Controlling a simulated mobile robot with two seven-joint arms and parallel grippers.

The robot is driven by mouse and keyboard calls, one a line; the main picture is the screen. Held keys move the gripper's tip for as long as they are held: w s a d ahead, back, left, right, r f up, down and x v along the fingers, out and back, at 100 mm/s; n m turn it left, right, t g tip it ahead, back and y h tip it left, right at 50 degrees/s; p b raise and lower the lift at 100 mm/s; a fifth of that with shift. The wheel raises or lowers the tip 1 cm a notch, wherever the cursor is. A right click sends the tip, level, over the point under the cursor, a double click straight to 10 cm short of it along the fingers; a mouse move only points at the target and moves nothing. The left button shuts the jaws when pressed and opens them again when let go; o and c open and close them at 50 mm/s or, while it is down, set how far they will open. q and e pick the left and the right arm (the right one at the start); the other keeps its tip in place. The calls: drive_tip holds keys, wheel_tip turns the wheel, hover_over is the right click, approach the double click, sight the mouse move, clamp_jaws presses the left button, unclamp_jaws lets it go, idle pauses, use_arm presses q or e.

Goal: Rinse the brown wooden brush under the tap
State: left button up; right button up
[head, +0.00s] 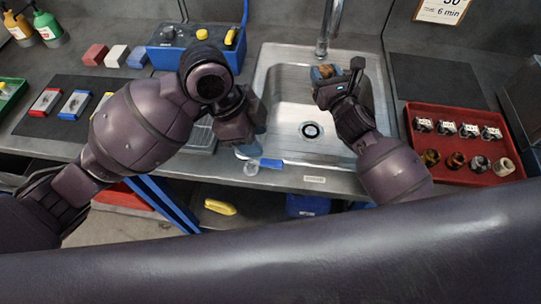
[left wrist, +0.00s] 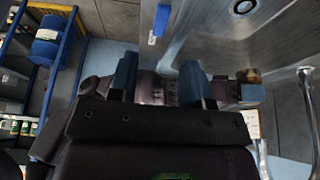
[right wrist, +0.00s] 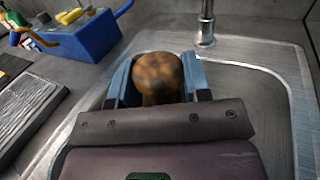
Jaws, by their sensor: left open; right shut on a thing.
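The brown wooden brush (right wrist: 158,75) is between the blue fingers of my right gripper (right wrist: 158,85), which is shut on it. In the head view the brush (head: 325,72) is over the back of the steel sink (head: 285,90), close to the tap (head: 328,30). In the right wrist view the tap (right wrist: 206,25) stands behind and to the right of the brush. I see no water stream. My left gripper (left wrist: 158,82) is open and empty. In the head view it is by the sink's front left edge, its fingers partly hidden.
A blue box (head: 190,55) stands at the back left. Coloured blocks (head: 95,54) and a dark mat (head: 40,115) lie left. A blue strip (head: 271,163) is at the sink's front edge.

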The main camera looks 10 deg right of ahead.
sight(272, 162)
use_arm(q)
drive_tip(key=x, duration=0.8)
drive_tip(key=shift+f, duration=0.15)
clamp_jaws()
